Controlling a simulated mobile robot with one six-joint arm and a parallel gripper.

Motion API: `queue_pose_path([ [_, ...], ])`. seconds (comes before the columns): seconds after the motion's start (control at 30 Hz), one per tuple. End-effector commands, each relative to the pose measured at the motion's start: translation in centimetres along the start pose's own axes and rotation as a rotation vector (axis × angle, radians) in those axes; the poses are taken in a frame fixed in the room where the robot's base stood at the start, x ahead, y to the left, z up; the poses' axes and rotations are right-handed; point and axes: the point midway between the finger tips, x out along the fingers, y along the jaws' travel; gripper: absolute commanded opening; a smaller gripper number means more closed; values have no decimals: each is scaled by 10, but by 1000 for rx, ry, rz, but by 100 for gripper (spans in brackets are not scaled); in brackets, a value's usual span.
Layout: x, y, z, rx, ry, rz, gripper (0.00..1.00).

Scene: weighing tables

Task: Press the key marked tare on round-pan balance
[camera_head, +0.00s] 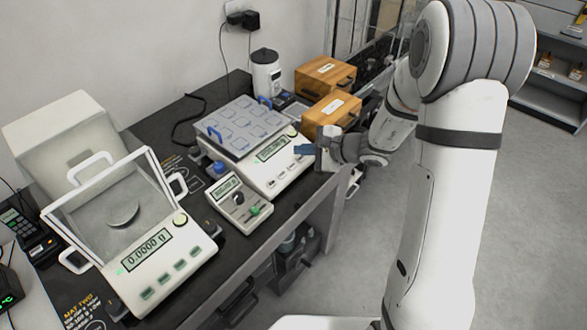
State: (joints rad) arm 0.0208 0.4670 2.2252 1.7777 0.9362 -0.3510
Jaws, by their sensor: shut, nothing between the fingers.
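The round-pan balance (196,237) stands at the left front of the dark table. Its round metal pan (124,214) shows inside a clear draft shield, and its display (145,251) reads 0.0000 g. A row of several green keys (164,279) runs along its front face. Their markings are too small to read, so I cannot tell which is tare. My gripper (302,150) is shut and empty, with blue fingertips pointing left. It appears near the right front of the other balance, well to the right of the round-pan balance.
A balance with a broad square top (238,125) stands mid-table. A small device with a green knob (238,203) sits between the balances. Two wooden boxes (325,76) and a white canister (266,75) stand behind. Floor space (350,250) is clear in front of the table.

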Motion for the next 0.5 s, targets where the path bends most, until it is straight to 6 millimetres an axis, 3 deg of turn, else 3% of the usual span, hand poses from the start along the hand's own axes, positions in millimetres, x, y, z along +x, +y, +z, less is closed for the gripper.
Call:
queue_pose_path([
  [0.2, 26, 21, -21, 0, 0, 0, 0],
  [0.5, 37, 27, -28, -1, 0, -1, 0],
])
